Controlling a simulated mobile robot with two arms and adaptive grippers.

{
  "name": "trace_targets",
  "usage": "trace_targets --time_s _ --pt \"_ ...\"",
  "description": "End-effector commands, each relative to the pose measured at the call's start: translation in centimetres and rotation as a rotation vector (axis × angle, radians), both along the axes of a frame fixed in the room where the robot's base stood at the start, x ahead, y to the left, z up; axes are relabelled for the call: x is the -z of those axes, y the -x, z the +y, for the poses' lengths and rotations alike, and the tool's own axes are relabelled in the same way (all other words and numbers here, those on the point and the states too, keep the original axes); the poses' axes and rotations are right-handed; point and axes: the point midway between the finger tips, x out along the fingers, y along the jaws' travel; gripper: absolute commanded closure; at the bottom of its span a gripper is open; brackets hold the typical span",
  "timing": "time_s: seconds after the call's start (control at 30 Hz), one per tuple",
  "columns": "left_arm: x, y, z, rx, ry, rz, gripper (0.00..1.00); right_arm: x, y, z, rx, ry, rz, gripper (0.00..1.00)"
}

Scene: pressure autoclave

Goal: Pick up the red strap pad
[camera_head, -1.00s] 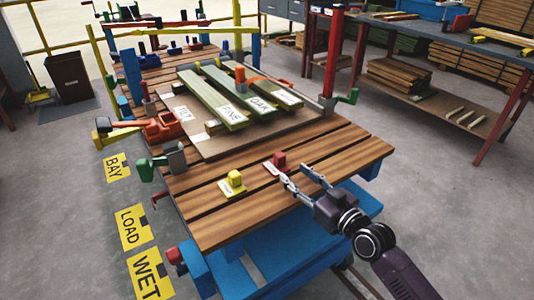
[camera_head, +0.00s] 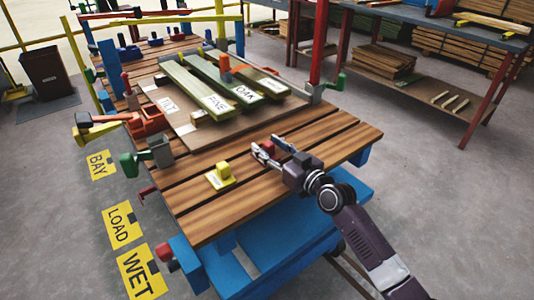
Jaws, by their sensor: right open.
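The red strap pad (camera_head: 267,147) is a small red block on the slatted wooden table top, near its front. In the head view my right gripper (camera_head: 266,149) is open, its fingers reaching in from the right. The pad shows between or just beyond the fingertips, and its lower part is partly hidden by the near finger. I cannot tell whether the fingers touch it. My left gripper is not in view.
A yellow pad (camera_head: 222,175) stands to the left of the red one. Labelled planks (camera_head: 203,90) lie on a board behind. A green clamp (camera_head: 135,162) sits at the table's left edge.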

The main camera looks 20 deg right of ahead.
Motion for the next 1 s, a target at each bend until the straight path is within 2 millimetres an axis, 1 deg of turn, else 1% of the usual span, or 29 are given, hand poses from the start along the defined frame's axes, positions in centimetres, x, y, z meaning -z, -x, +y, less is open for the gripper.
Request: trace_targets --time_s 0.1,0.13,0.5,0.93,0.97,1.0 --pt "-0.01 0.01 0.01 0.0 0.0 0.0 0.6 0.0 0.03 0.0 0.0 0.0 0.0 0.58" --pt "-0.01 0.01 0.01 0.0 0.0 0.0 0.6 0.0 0.03 0.0 0.0 0.0 0.0 0.6" --pt "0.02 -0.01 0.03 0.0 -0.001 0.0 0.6 0.0 0.06 -0.02 0.0 0.0 0.0 1.0" --pt "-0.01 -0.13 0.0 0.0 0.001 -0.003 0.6 -0.4 0.37 -0.12 0.0 0.001 0.0 1.0" --pt "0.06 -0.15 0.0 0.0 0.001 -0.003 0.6 -0.52 0.47 -0.16 0.0 0.002 -0.001 1.0" --pt "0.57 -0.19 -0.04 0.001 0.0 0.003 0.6 -0.69 0.63 -0.23 0.0 0.002 -0.001 1.0"
